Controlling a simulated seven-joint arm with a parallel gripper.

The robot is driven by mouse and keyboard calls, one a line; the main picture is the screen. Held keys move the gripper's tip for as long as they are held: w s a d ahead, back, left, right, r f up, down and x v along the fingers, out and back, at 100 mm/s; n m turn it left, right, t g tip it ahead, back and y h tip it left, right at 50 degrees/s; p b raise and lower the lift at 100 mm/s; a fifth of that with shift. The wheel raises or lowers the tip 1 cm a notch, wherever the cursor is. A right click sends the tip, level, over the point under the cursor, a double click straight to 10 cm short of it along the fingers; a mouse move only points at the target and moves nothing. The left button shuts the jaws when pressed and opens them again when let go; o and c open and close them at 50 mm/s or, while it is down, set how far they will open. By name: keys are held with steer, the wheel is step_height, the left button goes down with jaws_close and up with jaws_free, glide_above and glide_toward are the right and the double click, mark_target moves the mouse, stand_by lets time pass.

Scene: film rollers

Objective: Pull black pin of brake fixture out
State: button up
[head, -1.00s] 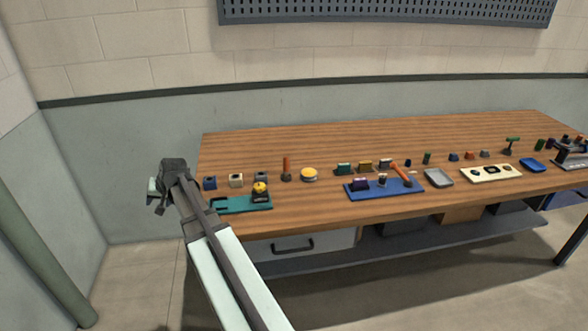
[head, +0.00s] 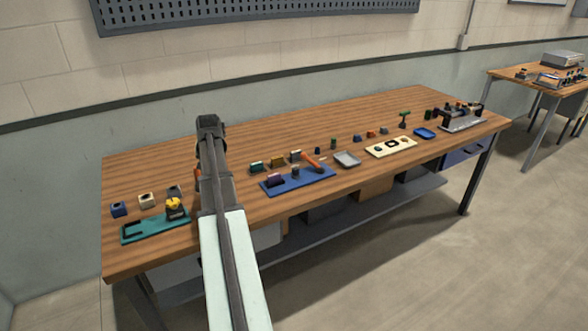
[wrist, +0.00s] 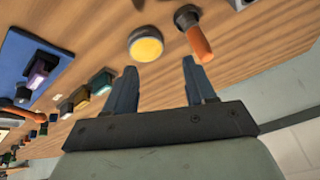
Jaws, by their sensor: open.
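My gripper (head: 208,123) is over the left part of the wooden bench in the head view. In the wrist view its two fingers (wrist: 159,66) are apart with nothing between them. A teal plate (head: 136,232) with a yellow-topped dark part (head: 174,207) lies to its left. A blue plate (head: 315,178) with purple and dark blocks and an orange handle (head: 311,161) lies to its right. A grey fixture with dark parts (head: 461,117) stands at the bench's far right end. I cannot tell which one is the brake fixture, and no black pin can be made out.
In the wrist view a yellow disc (wrist: 146,45) and an orange-handled tool (wrist: 197,42) lie beyond the fingertips. A grey tray (head: 347,159), a cream plate (head: 391,147) and a blue tray (head: 424,133) line the bench. The bench's back strip is clear. A second table (head: 510,75) stands at right.

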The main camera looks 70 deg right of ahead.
steer(key=s+d+r+m+g, duration=0.2)
steer(key=s+d, duration=0.6)
steer(key=s, duration=0.5)
steer(key=m+g, duration=0.1)
steer(key=m, duration=0.1)
glide_toward(296, 169)
steer(key=x, duration=0.9)
steer(key=shift+w, duration=0.1)
jaws_close()
